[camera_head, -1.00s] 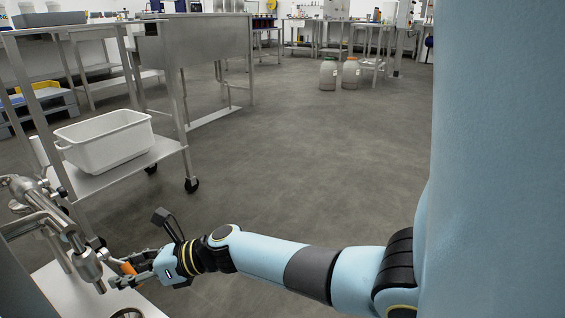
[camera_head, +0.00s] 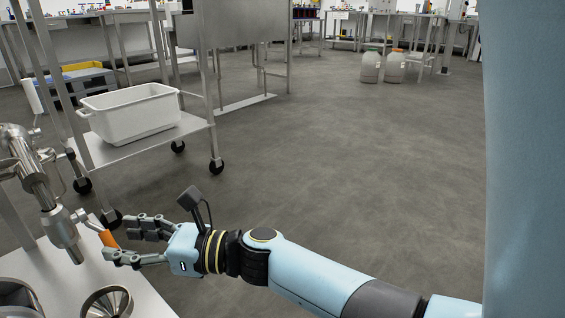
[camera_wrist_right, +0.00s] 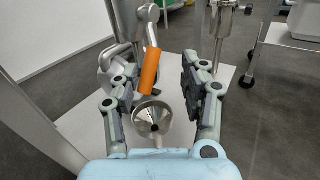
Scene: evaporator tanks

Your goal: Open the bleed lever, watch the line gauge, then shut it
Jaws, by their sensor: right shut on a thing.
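The bleed lever has an orange handle (camera_head: 108,239) and sits beside the steel valve pipework (camera_head: 60,232) at the lower left of the head view. My right gripper (camera_head: 121,240) is at this handle, with its fingers on either side of it, shut on it. In the right wrist view the orange handle (camera_wrist_right: 150,70) stands tilted between the fingers of my right gripper (camera_wrist_right: 160,78), nearer the left finger; exact contact is hard to see. My left gripper is not in view. No readable line gauge face shows.
A steel funnel (camera_head: 107,302) is below the handle, over a pale surface (camera_head: 65,285). A wheeled steel cart holds a white tub (camera_head: 130,115) beyond the pipework. Two capped jugs (camera_head: 383,68) stand far back. The grey floor (camera_head: 330,150) between is clear.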

